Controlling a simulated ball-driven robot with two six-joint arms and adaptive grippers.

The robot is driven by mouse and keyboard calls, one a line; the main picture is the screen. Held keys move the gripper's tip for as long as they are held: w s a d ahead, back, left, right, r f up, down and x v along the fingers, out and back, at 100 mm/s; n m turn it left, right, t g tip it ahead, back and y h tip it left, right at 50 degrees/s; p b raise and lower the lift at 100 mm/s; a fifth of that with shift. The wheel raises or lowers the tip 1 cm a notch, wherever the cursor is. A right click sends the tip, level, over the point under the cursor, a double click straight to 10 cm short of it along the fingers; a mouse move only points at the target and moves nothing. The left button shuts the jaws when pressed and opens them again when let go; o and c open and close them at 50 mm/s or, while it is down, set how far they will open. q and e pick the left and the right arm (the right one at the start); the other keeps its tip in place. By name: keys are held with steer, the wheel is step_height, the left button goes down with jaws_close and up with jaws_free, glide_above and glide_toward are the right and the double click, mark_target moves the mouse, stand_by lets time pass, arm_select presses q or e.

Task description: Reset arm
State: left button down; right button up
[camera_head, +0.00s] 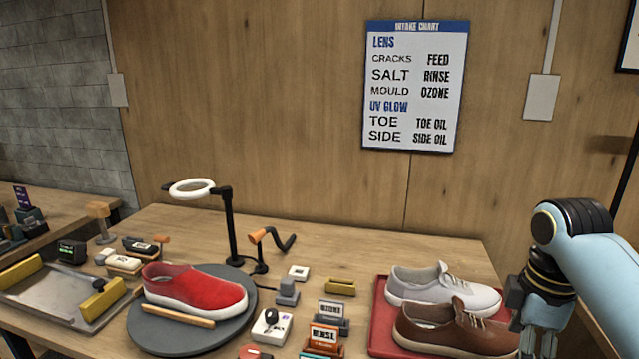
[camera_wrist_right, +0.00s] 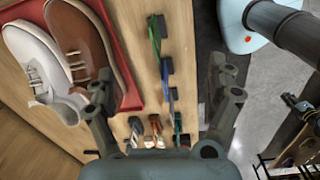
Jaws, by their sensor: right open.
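My right gripper (camera_head: 533,340) hangs at the lower right of the head view, beside the brown shoe (camera_head: 458,328) on the red tray (camera_head: 382,318). In the right wrist view its fingers (camera_wrist_right: 160,80) are spread wide with nothing between them. The brown shoe (camera_wrist_right: 82,38) and the white shoe (camera_wrist_right: 38,60) show left of the fingers in that view. In the head view the white shoe (camera_head: 440,288) lies behind the brown one. My left gripper does not show.
A red shoe (camera_head: 195,288) sits on a round grey turntable (camera_head: 170,335) with a wooden stick before it. A ring lamp (camera_head: 192,189) stands behind. Small labelled blocks, including "RINSE" (camera_head: 324,335), crowd the table front. An intake chart (camera_head: 416,85) hangs on the wall.

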steer(key=s+a+r+m+t, duration=0.2)
steer(key=s+m, duration=0.4)
steer(key=s, duration=0.6)
steer(key=s+a+r+m+t, duration=0.1)
steer(key=s+m, duration=0.6)
steer(key=s, duration=0.5)
step_height(320, 180, down, 35)
steer(key=d+g+b, duration=0.1)
steer(key=d+b, duration=0.1)
steer(key=b, duration=0.8)
arm_select(q)
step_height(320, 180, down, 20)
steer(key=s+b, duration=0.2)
steer(key=b, duration=0.7)
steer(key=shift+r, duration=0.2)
arm_select(e)
steer(key=s+f+g, duration=0.1)
steer(key=s+f, duration=0.9)
steer(key=f, duration=0.3)
steer(key=s+d+f, duration=0.1)
steer(key=s+f, duration=0.8)
steer(key=f, duration=0.4)
steer(key=shift+s+d+f+g, duration=0.3)
steer(key=shift+s+f+g, duration=0.1)
